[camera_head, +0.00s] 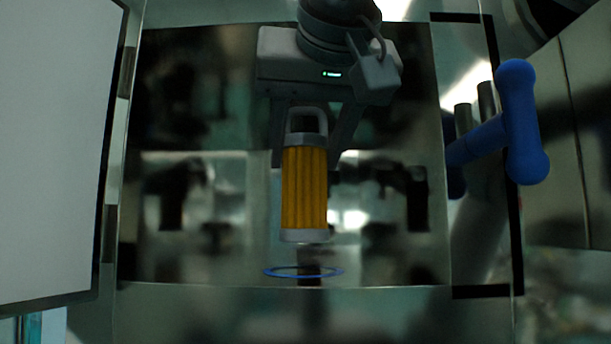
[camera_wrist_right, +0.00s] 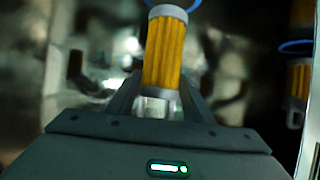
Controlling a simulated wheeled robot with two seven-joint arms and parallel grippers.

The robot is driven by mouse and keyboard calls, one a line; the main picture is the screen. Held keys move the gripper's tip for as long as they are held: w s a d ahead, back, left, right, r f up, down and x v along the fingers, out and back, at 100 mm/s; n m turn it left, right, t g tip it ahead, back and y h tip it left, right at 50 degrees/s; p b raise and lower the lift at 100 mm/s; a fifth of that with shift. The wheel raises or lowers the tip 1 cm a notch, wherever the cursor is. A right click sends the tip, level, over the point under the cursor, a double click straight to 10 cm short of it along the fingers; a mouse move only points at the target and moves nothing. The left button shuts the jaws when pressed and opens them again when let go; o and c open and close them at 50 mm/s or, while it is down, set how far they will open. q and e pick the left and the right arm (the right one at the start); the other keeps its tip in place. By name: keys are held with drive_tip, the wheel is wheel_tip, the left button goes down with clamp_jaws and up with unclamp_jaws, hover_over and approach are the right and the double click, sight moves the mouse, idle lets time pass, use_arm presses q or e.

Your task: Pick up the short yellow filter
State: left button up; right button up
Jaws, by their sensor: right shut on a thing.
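The short yellow filter (camera_head: 304,190) is a pleated yellow cylinder with grey end caps and a loop handle at its top. It hangs upright in the middle of the head view. My right gripper (camera_head: 306,150) comes down from above and is shut on the handle end of the filter. In the right wrist view, the filter (camera_wrist_right: 165,52) stretches away from between the fingers of my right gripper (camera_wrist_right: 160,103). My left gripper is not in view.
A thin blue ring (camera_head: 303,272) shows below the filter. Shiny metal panels with blurred reflections lie behind. A blue handle (camera_head: 520,122) sticks out at the right. A pale panel (camera_head: 50,150) fills the left side. The right wrist view shows a second filter image, apparently a reflection.

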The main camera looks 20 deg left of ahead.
drive_tip(key=s+d+b, duration=0.3)
drive_tip(key=s+d, duration=0.1)
drive_tip(key=s, duration=0.4)
drive_tip(key=s+d+b, duration=0.3)
drive_tip(key=s+d, duration=0.1)
drive_tip(key=s, duration=0.3)
drive_tip(key=shift+s+b, duration=0.4)
